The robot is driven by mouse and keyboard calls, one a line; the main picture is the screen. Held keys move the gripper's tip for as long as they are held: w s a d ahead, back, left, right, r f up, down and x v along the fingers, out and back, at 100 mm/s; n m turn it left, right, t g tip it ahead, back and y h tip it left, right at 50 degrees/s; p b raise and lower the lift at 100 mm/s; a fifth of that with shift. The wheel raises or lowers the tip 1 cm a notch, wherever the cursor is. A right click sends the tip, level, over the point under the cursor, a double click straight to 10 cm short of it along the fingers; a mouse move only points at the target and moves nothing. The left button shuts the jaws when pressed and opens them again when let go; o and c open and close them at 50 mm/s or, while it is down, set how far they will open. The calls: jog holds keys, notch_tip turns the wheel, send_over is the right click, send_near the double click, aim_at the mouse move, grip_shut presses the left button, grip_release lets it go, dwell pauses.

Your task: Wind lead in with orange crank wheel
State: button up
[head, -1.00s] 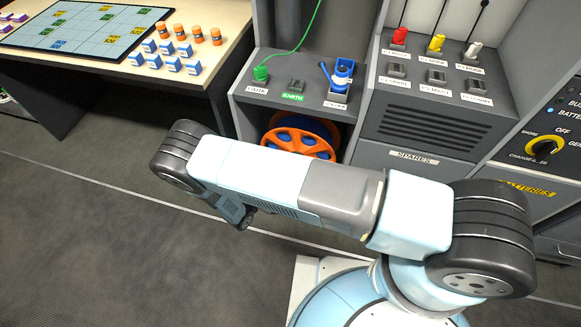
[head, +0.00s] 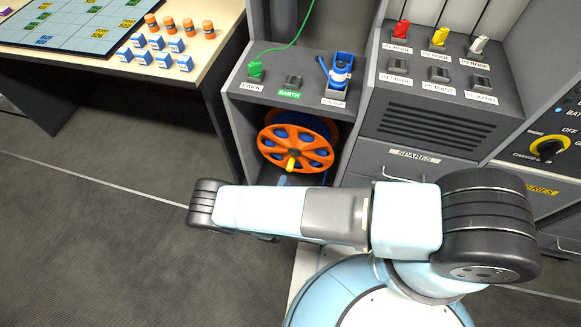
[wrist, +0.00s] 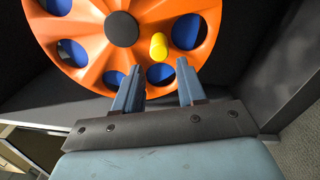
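The orange crank wheel (head: 296,148) is upright in the open cubby under the grey shelf, with a blue drum behind it. In the wrist view the wheel (wrist: 92,38) fills the upper part, with a dark hub and blue showing through its holes. Its yellow handle knob (wrist: 158,46) is right of the hub; in the head view the knob (head: 291,164) is at the lower part of the wheel. My gripper (wrist: 158,82) is open, its two blue-grey fingers either side of an empty gap just below the knob.
The blue lead holder (head: 341,72) stands on the shelf above, beside a green plug (head: 255,69) with a green cable. The cubby walls are close around the wheel. A desk (head: 190,75) with small blue and orange pieces is at left. Open floor (head: 95,230) lies in front.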

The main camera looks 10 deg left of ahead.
aim_at(290, 167)
jog(key=w, duration=0.9)
jog(key=shift+d, duration=0.35)
jog(key=shift+c, duration=0.4)
jog(key=shift+s, duration=0.1)
grip_shut()
